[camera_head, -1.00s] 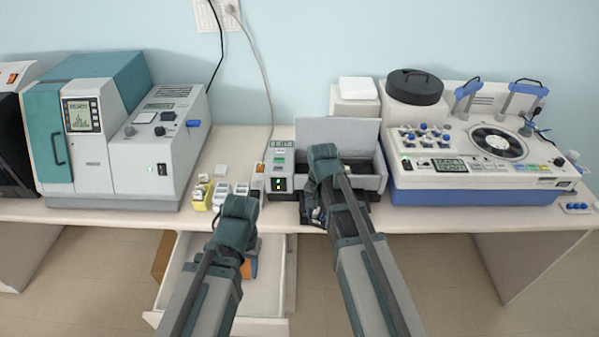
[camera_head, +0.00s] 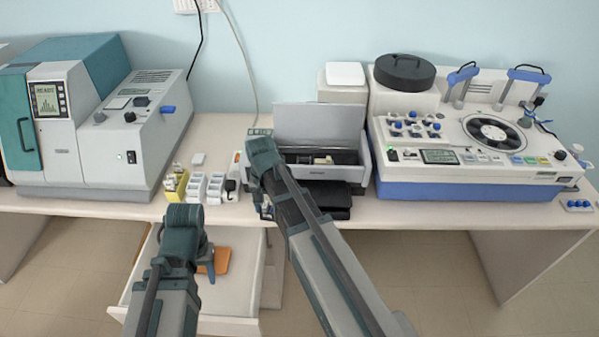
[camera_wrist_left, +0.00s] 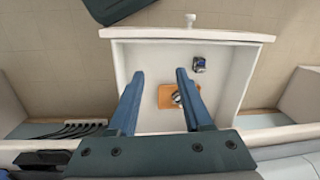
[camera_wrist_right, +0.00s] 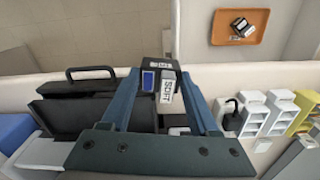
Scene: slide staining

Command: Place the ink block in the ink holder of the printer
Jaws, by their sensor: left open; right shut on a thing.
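My right gripper (camera_wrist_right: 162,85) is shut on a small dark block (camera_wrist_right: 150,66) with a blue patch and a white printed label, apparently the ink block. In the head view my right wrist (camera_head: 263,152) hides most of it, in front of the printer's left end. The printer (camera_head: 358,172) stands on the table with its grey lid (camera_head: 322,128) raised. A small pale piece (camera_head: 323,160) shows in its dark open bay; I cannot tell whether this is the ink holder. My left gripper (camera_wrist_left: 158,76) is open and empty above the open drawer (camera_wrist_left: 140,55).
White racks (camera_head: 215,186) and a yellow rack (camera_head: 176,184) stand left of the printer. A blue-and-white machine (camera_head: 470,190) stands right, a grey-teal one (camera_head: 85,160) left.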

